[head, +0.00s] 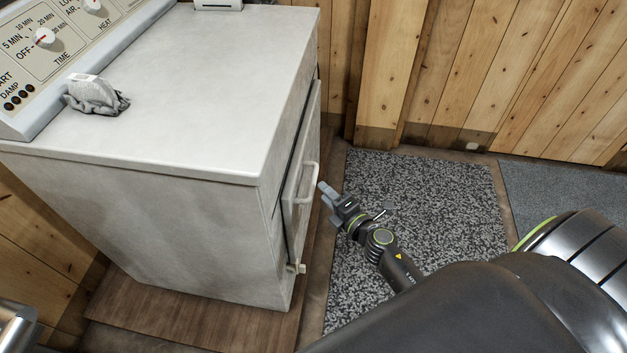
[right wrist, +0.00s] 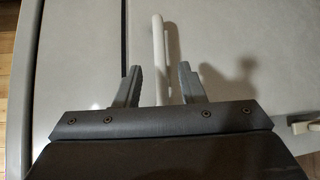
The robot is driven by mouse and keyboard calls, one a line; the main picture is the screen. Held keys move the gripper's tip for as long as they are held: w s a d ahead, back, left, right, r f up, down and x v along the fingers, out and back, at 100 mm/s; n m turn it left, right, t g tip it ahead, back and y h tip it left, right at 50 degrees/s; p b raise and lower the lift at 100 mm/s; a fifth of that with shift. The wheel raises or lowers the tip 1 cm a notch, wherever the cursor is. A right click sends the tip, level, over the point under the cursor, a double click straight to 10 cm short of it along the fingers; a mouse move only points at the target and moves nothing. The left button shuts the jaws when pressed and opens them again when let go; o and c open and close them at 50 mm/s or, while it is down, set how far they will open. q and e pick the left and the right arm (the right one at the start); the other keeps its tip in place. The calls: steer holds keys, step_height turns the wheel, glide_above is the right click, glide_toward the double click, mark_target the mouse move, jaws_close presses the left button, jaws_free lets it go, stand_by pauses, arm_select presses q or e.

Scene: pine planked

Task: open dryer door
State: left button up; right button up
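The white dryer (head: 170,150) fills the left of the head view. Its door (head: 303,165) is on the right-hand side and looks closed. A pale bar handle (head: 306,184) stands on the door. My right gripper (head: 325,190) is just right of the handle, pointing at the door. In the right wrist view the handle (right wrist: 160,55) runs between the two open fingers (right wrist: 160,85); the fingers look apart from it on both sides.
A grey cloth with a pale block (head: 95,95) lies on the dryer top by the control panel (head: 50,50). A small pale latch (head: 297,268) sits low on the door side. A speckled mat (head: 430,200) covers clear floor to the right, before a pine wall (head: 520,70).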

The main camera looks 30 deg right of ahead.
mark_target(314, 180)
steer(key=w, duration=0.4)
steer(key=w+f, duration=0.1)
steer(key=w, duration=0.1)
steer(key=shift+w+a+b, duration=0.25)
steer(key=shift+a+b, duration=0.15)
jaws_close()
